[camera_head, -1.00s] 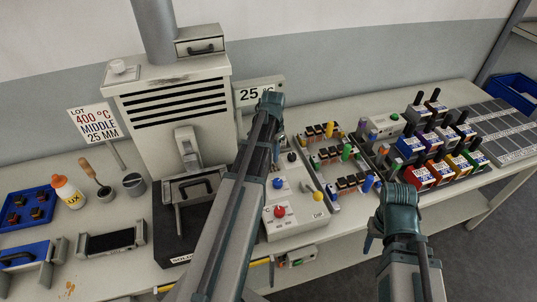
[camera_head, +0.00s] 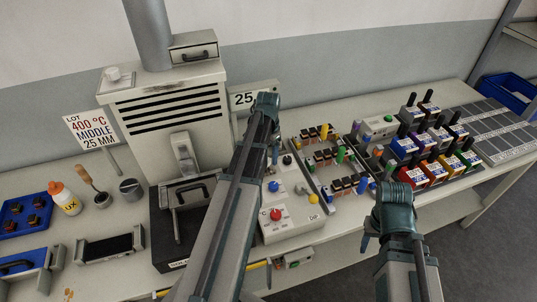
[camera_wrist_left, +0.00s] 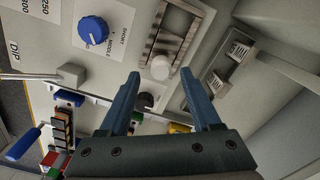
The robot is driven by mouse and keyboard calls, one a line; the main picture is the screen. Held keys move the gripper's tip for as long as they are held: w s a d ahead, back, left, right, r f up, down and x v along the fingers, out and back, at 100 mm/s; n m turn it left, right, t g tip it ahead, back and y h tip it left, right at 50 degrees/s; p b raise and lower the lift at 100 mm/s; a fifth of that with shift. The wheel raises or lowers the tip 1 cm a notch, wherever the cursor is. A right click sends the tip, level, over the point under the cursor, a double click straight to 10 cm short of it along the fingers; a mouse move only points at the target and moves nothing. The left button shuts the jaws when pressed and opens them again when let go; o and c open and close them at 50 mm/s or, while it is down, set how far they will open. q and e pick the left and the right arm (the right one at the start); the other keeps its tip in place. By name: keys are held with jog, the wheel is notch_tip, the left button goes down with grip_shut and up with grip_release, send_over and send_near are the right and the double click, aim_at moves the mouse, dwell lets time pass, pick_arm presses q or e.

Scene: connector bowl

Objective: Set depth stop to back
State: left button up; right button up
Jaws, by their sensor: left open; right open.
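The slotted, ribbed plate (camera_wrist_left: 172,38) with a pale round knob (camera_wrist_left: 161,67) looks like the depth stop; its label is not readable. My left gripper (camera_wrist_left: 160,76) is open, its two fingertips on either side of the pale knob in the picture. Whether they touch it I cannot tell. In the head view my left gripper (camera_head: 272,142) is over the back of the control panel (camera_head: 291,232) and hides the stop. My right gripper (camera_head: 372,226) hangs in front of the bench, away from the panel; its fingers show only partly.
A blue knob (camera_wrist_left: 92,31) marked SHORT and MIDDLE and a dark knob (camera_wrist_left: 145,101) are close by. The panel also has a red knob (camera_head: 276,214) and a yellow-tipped lever (camera_head: 314,198). A sign (camera_head: 91,130) reads 400 °C, MIDDLE, 25 MM.

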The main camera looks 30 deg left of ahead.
aim_at(269, 159)
pick_arm(q)
notch_tip(269, 159, up, 12)
jog(key=p, duration=1.1)
jog(key=shift+r+p, duration=0.2)
jog(key=shift+p, duration=0.15)
jog(key=s+d+f+b, duration=0.2)
jog(key=s+d, duration=0.3)
jog(key=d, duration=0.5)
jog(key=s+d+f+b, duration=0.3)
jog(key=s+d, duration=0.3)
jog(key=d, duration=0.4)
jog(key=s+d+f+y+b, duration=0.1)
jog(key=s+d+f+b, duration=0.2)
jog(key=d, duration=0.7)
jog(key=shift+s+d+f+m+b, duration=0.15)
jog(key=shift+s+f+m+b, duration=0.2)
jog(key=shift+s, duration=0.8)
